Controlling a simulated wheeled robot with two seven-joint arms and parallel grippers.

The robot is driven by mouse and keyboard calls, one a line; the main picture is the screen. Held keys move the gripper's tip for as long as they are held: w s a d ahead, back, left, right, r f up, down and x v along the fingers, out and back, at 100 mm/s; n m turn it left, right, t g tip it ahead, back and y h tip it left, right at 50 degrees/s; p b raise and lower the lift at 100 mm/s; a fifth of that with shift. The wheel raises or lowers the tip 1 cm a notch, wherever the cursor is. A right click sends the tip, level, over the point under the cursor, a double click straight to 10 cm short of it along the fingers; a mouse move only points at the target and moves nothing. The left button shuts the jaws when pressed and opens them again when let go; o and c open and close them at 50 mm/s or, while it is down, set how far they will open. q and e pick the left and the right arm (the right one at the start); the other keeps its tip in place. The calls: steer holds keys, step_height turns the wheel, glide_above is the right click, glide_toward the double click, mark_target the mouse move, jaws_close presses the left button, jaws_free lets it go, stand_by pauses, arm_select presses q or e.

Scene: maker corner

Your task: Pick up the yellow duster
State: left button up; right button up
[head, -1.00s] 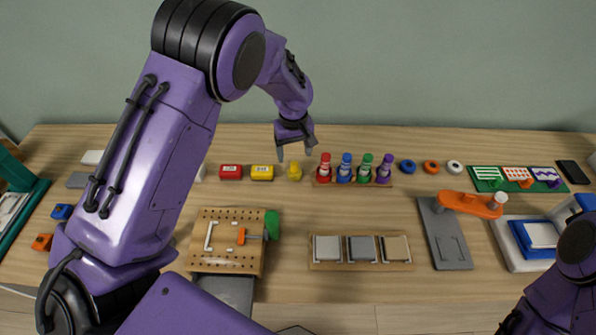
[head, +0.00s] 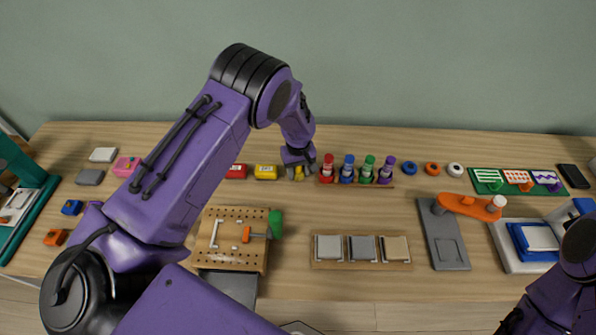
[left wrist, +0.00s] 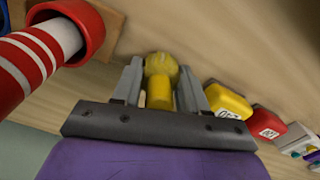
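The yellow duster (head: 299,173) stands at the back of the table, left of the row of coloured bottles, mostly hidden by my left gripper in the head view. In the left wrist view the yellow duster (left wrist: 160,80) has a rounded top and a narrower stem and sits between my two fingers. My left gripper (head: 298,176) is lowered around it. In the left wrist view the fingers of the left gripper (left wrist: 158,88) stand apart on both sides of it, with small gaps visible. My right arm shows at the lower right; its gripper is out of view.
A red bottle (head: 327,168) stands close on the right of the left gripper, in a wooden rack with several others. A yellow block (head: 266,172) and a red block (head: 236,171) lie close on the left. A pegboard (head: 207,262) lies in front.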

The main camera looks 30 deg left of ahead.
arm_select(q)
steer(key=shift+r, duration=0.1)
steer(key=shift+w+r+b, duration=0.1)
steer(key=shift+r+b, duration=0.15)
steer(key=shift+b, duration=0.05)
steer(key=r, duration=0.1)
steer(key=r+b, duration=0.1)
steer(key=r, duration=0.1)
steer(key=shift+s+r, duration=0.1)
steer(key=shift+s, duration=0.2)
steer(key=s+r+b, duration=0.1)
steer(key=s+r, duration=0.3)
steer(key=s, duration=0.2)
steer(key=s+d+r+b, duration=0.1)
steer(key=s+r, duration=0.4)
steer(key=s, duration=0.2)
steer(key=shift+s+d, duration=0.2)
steer(key=shift+s, duration=0.05)
steer(key=shift+r, duration=0.1)
